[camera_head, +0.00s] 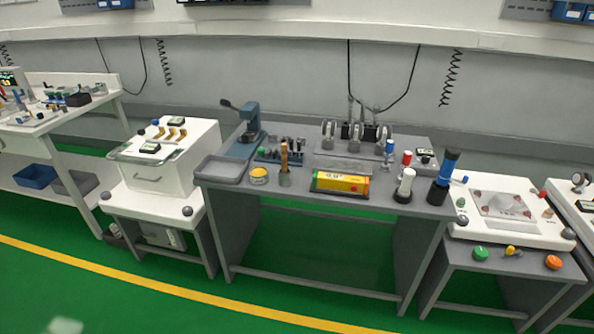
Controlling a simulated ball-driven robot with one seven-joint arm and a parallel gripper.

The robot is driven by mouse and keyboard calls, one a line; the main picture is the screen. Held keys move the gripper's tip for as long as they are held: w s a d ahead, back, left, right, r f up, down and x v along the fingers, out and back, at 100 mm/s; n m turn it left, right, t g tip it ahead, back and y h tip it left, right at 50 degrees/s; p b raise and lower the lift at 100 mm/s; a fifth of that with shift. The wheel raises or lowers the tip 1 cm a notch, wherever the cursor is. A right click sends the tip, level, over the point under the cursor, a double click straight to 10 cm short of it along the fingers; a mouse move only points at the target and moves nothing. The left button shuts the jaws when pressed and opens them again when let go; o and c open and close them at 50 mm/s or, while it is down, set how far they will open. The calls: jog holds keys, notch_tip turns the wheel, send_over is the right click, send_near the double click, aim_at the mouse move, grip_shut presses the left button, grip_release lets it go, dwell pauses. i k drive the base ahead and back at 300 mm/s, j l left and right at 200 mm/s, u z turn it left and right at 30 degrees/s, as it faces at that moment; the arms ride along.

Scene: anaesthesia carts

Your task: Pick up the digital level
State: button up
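The digital level (341,183) is a yellow and red box-shaped tool with a small display reading digits on its face. It lies near the front edge of the grey middle table (330,202), a little right of the table's centre. My gripper is not in view, so its state does not show. Nothing covers the level from this side.
A yellow round tin (259,175) and a brown-handled tool in a holder (284,165) stand left of the level. A white-topped cylinder (405,186) and a blue-and-black cylinder (444,178) stand right. A grey tray (219,170) sits at the left corner. Green floor in front is clear.

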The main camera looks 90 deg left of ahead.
aim_at(321, 181)
jog(key=u, duration=1.95)
jog(key=i+j, duration=0.5)
jog(key=i+z, duration=0.05)
